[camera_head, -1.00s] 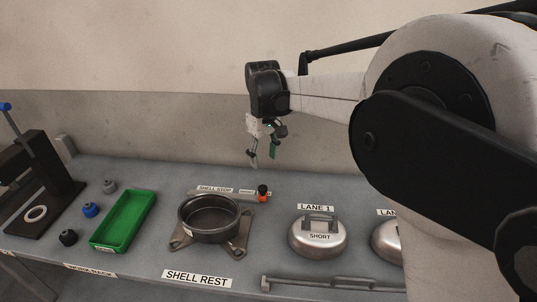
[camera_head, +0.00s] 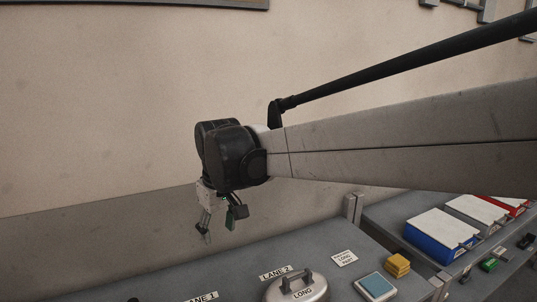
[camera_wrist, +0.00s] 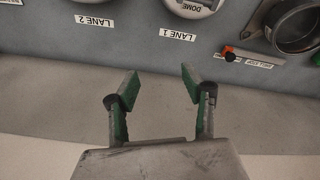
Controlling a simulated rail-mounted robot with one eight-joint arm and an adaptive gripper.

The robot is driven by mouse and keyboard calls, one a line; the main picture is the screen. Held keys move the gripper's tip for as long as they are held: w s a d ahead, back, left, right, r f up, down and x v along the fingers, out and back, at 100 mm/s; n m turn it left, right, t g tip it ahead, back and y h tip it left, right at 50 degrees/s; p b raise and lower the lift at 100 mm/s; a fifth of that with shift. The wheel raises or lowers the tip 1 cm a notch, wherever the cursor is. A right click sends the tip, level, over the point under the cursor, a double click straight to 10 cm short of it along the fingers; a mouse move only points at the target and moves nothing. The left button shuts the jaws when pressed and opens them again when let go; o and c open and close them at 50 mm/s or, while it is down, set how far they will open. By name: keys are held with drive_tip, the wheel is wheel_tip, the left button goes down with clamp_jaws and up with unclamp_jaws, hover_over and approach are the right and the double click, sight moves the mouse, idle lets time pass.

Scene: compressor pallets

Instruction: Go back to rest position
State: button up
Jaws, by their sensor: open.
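My gripper (camera_head: 221,228) hangs from the end of my arm above the back of the grey bench, in front of the wall, in the head view. In the wrist view my gripper (camera_wrist: 160,82) has its two green-padded fingers spread apart with nothing between them. The fingers are clear of the bench and touch no object.
A LONG lid (camera_head: 298,288) sits by the LANE 2 label, beside a blue pad (camera_head: 376,286) and yellow blocks (camera_head: 397,265). Coloured bins (camera_head: 440,236) stand at right. The wrist view shows a DOME lid (camera_wrist: 193,6) and the round shell (camera_wrist: 294,28).

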drive_tip(key=s+d+r+m+t, duration=0.15)
drive_tip(key=s+d, duration=0.25)
drive_tip(key=d, duration=0.5)
drive_tip(key=s+d+m+t, duration=0.1)
drive_tip(key=s+d+m, duration=0.2)
drive_tip(key=d, duration=0.6)
drive_tip(key=s+d+f+m+t+h, duration=0.1)
drive_tip(key=s+d+f+m, duration=0.3)
drive_tip(key=s+d, duration=0.8)
drive_tip(key=shift+s+d+f+t, duration=0.15)
drive_tip(key=shift+d+f+t, duration=0.6)
drive_tip(key=shift+d+f, duration=0.1)
drive_tip(key=shift+m, duration=0.25)
